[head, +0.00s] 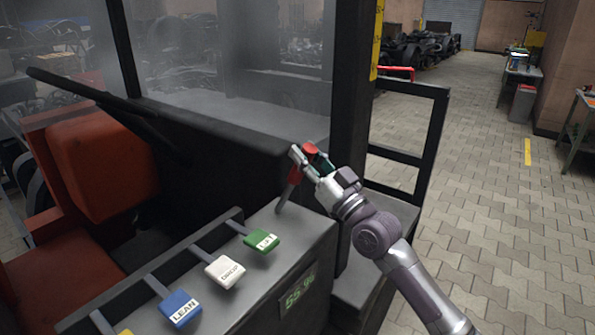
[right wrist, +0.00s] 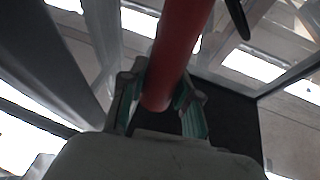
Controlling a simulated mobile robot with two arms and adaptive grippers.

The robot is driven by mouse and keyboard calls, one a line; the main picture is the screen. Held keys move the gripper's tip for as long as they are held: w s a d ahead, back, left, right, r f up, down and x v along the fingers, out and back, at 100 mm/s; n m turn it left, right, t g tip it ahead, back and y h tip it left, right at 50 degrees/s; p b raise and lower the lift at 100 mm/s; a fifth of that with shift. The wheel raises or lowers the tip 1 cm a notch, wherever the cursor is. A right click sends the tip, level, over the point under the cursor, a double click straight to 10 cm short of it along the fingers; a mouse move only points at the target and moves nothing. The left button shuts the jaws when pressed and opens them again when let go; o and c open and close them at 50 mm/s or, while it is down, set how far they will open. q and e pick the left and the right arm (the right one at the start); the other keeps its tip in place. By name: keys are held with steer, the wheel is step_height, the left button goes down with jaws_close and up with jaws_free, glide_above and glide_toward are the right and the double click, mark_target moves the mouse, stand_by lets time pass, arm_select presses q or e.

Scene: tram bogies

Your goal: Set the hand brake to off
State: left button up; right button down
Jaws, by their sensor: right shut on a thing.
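The hand brake is a red lever (head: 291,188) that rises from the far end of the grey console, leaning a little to the right at its top. No off or on marking for the brake can be read. My left gripper is not in view.
The grey console (head: 318,240) carries a green lever (head: 262,241), a white lever (head: 225,272), a blue lever (head: 180,309) and a yellow one at the picture's edge. An orange seat (head: 103,168) is at left. A dark cab post (head: 352,110) stands close behind my right gripper.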

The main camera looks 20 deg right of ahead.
steer(key=shift+s+d+f+t+b, duration=0.3)
steer(key=shift+f+t+b, duration=0.1)
steer(key=shift+f+b, duration=0.1)
steer(key=shift+s+d+b, duration=0.15)
steer(key=shift+s+b, duration=0.15)
steer(key=shift+b, duration=0.25)
steer(key=shift+t, duration=0.3)
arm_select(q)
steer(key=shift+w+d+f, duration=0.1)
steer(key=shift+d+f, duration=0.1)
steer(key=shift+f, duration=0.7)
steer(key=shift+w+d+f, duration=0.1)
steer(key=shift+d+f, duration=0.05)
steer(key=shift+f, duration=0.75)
arm_select(e)
steer(key=shift+f+m, duration=0.1)
steer(key=shift+m, duration=0.2)
steer(key=c, duration=0.8)
jaws_free()
steer(key=shift+s+d, duration=0.1)
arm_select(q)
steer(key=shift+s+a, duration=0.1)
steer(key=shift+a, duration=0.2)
arm_select(e)
steer(key=v, duration=1.2)
